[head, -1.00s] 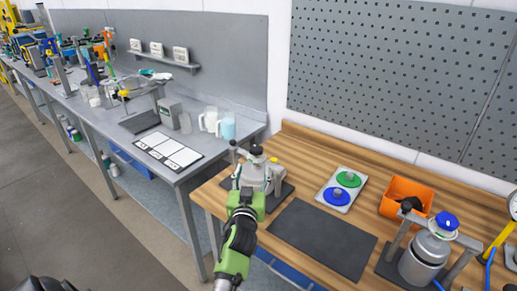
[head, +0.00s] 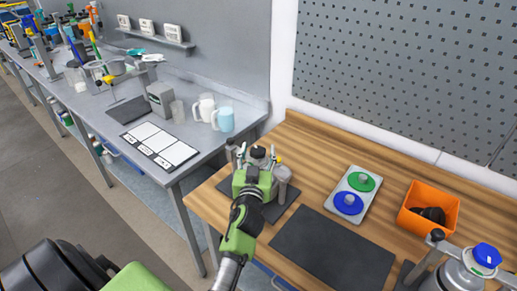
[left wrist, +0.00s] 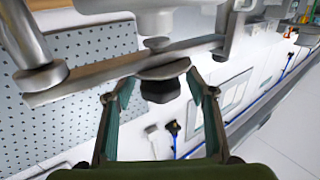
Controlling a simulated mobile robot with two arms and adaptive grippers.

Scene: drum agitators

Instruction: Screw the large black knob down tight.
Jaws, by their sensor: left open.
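The large black knob (head: 258,152) sits on top of a grey clamp bar over the metal vessel (head: 283,177) on the left of the wooden bench. My left gripper (head: 258,157) is at the vessel, its fingers either side of the knob. The left wrist view shows the knob (left wrist: 160,90) between the two open fingers of that gripper (left wrist: 159,82), with a gap on each side. The knob is under a washer-like disc on the clamp bar (left wrist: 120,72) in that view. How far down the knob is screwed cannot be told. My right gripper is not in view.
A dark mat (head: 332,247) lies right of the vessel. An orange bin (head: 429,208) and a second vessel with a blue knob (head: 486,255) stand further right. A grey bench (head: 190,122) adjoins at left.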

